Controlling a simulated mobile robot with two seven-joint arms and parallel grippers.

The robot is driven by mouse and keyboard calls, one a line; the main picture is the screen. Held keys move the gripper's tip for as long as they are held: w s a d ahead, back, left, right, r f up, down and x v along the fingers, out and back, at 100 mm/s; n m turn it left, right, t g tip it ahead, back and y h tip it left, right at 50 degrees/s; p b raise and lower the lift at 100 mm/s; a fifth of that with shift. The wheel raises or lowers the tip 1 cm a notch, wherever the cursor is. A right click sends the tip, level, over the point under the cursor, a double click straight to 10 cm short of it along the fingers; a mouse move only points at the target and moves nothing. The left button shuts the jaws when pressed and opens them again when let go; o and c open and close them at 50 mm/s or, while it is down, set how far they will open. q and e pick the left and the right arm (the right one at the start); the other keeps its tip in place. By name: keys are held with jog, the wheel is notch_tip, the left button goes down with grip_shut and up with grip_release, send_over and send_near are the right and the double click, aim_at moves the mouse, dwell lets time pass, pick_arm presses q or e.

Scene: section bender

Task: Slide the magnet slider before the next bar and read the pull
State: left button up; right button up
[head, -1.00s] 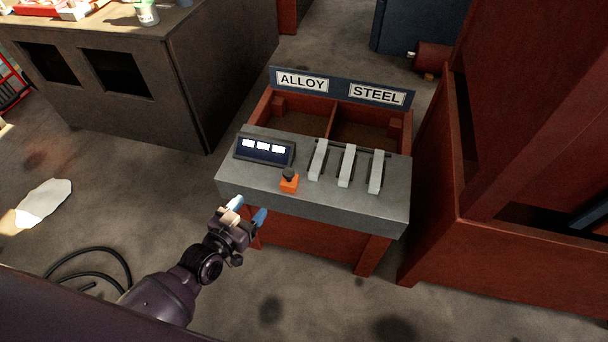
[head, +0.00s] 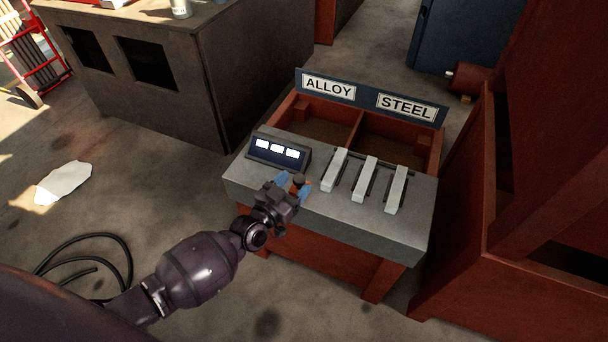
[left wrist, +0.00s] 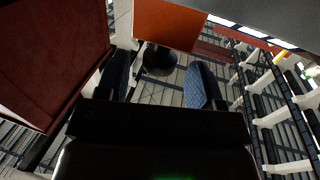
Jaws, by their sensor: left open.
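The magnet slider, an orange block with a black knob (head: 298,179), sits near the front of the grey bench top (head: 350,222), left of three pale bars. The nearest is the left bar (head: 334,170); the others are the middle bar (head: 365,179) and the right bar (head: 396,189). My left gripper (head: 294,186) is open at the slider, its blue fingertips on either side and partly hiding it. In the left wrist view the knob (left wrist: 158,60) lies between the spread fingers, below the orange block (left wrist: 168,22); contact cannot be told. The readout (head: 278,151) has three white windows, figures unreadable.
Behind the bars are open bins with an ALLOY sign (head: 329,88) and a STEEL sign (head: 405,107). A red structure (head: 455,270) stands close on the right. A dark cabinet (head: 215,85) stands at the back left. A black cable (head: 80,262) lies on the floor.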

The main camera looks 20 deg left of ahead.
aim_at(303, 175)
pick_arm(q)
jog(key=x, duration=0.3)
jog(key=shift+f+b, duration=0.1)
jog(key=shift+b, duration=0.2)
jog(key=shift+w+d, duration=0.1)
jog(key=shift+w, duration=0.35)
pick_arm(e)
jog(key=shift+w+a+r, duration=0.15)
jog(key=shift+w, duration=0.3)
